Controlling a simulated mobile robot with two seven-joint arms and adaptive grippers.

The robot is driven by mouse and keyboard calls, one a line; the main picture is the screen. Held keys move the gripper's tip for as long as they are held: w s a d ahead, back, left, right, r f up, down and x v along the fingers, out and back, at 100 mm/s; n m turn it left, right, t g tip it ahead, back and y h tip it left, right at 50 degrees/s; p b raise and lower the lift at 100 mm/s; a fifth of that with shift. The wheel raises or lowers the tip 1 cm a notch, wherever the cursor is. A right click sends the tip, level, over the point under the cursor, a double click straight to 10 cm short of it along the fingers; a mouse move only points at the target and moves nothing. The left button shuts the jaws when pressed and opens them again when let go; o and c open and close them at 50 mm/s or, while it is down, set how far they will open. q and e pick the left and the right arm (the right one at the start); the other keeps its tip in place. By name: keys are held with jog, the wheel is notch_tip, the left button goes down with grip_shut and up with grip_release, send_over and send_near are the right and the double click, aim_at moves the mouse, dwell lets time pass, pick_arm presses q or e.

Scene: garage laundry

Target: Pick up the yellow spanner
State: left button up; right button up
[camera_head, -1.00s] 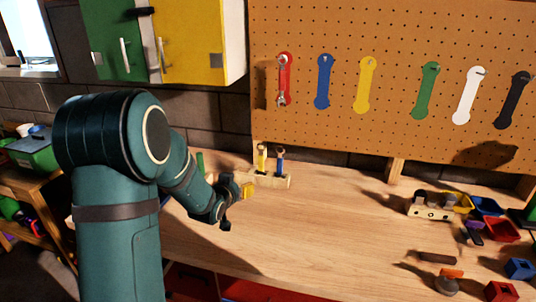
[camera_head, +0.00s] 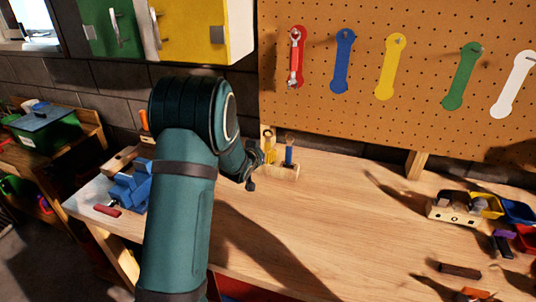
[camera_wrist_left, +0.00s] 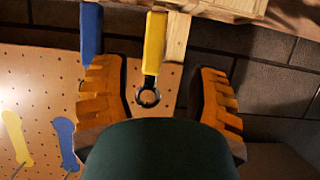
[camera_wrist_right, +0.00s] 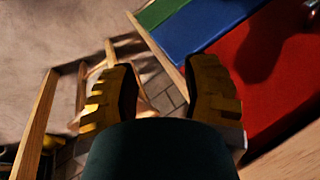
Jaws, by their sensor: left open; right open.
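The yellow spanner (camera_head: 270,146) stands upright in a wooden holder (camera_head: 286,173) on the workbench, beside a blue-handled tool (camera_head: 289,155). In the left wrist view, the yellow spanner (camera_wrist_left: 154,45) shows its yellow handle and dark ring end between the two fingers of my left gripper (camera_wrist_left: 160,78). That gripper is open, with a gap on both sides of the spanner. The blue tool (camera_wrist_left: 91,35) is close to the left-hand finger there; I cannot tell if they touch. My right gripper (camera_wrist_right: 162,75) is open and empty, seen only in the right wrist view.
A pegboard (camera_head: 430,115) with coloured spanner outlines and a hung red-backed spanner (camera_head: 297,58) rises behind the bench. A blue vise (camera_head: 132,185) is at the left. The bench middle (camera_head: 340,225) is clear.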

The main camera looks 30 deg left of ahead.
aim_at(267, 148)
pick_arm(q)
jog(key=shift+w+d+r+x, duration=0.1)
jog(key=shift+x, duration=0.9)
jog(key=shift+w+d+r+x, duration=0.1)
jog(key=shift+d+x, duration=0.05)
jog(key=shift+x, duration=0.85)
jog(key=shift+w+d+r+x, duration=0.1)
jog(key=shift+x, duration=0.9)
jog(key=shift+s, duration=0.1)
jog(key=shift+r, duration=0.1)
grip_shut()
